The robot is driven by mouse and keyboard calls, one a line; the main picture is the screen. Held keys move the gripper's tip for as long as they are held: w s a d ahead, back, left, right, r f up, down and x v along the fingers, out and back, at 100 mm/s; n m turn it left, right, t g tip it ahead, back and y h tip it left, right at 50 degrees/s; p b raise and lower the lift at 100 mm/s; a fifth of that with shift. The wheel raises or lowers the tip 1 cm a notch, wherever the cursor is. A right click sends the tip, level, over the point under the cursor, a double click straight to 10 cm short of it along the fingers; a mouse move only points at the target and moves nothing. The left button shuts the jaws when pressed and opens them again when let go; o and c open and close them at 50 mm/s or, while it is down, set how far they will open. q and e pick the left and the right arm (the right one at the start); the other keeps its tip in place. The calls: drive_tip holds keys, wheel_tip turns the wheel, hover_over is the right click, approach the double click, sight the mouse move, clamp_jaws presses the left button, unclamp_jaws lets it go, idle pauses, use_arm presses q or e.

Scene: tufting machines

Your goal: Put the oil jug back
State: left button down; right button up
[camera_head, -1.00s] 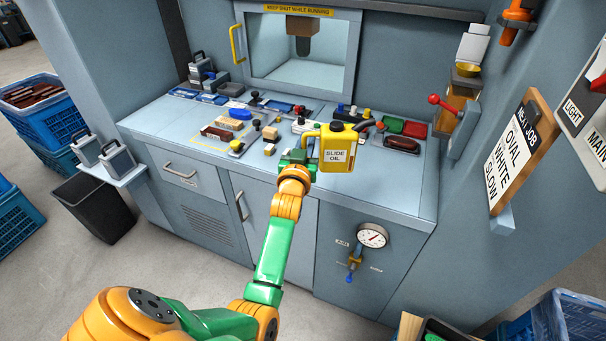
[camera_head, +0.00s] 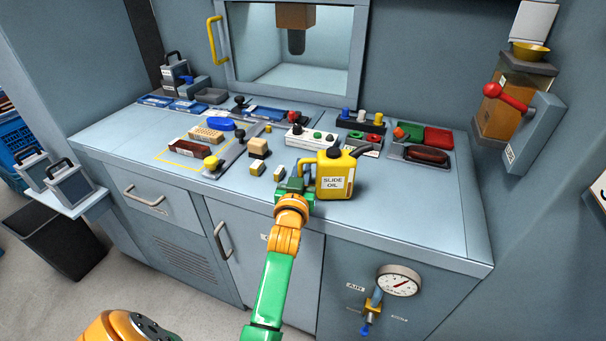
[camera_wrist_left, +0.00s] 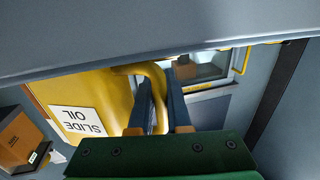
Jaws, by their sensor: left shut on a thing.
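The yellow oil jug (camera_head: 334,177) has a white SLIDE OIL label and a dark cap. In the head view it is upright over the front of the grey bench top (camera_head: 400,200); I cannot tell whether it touches the surface. My left gripper (camera_head: 295,186) is at the jug's left side, at its handle. The left wrist view shows the jug body (camera_wrist_left: 95,90) and my left gripper's dark fingers (camera_wrist_left: 160,108) shut on its curved yellow handle (camera_wrist_left: 152,70). My right gripper is not in view.
Behind the jug are a white button box (camera_head: 311,138), a red tray (camera_head: 438,138) and a brown brush (camera_head: 427,155). A red-knobbed lever (camera_head: 507,97) juts out at right. A pressure gauge (camera_head: 399,281) is on the bench front. The bench's front right is clear.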

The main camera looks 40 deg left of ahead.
use_arm(q)
drive_tip(key=shift+w+a+p, duration=0.15)
drive_tip(key=shift+p, duration=0.15)
drive_tip(key=shift+s+f, duration=0.1)
drive_tip(key=shift+s, duration=0.1)
drive_tip(key=c, duration=0.9)
unclamp_jaws()
drive_tip(key=shift+o, duration=0.2)
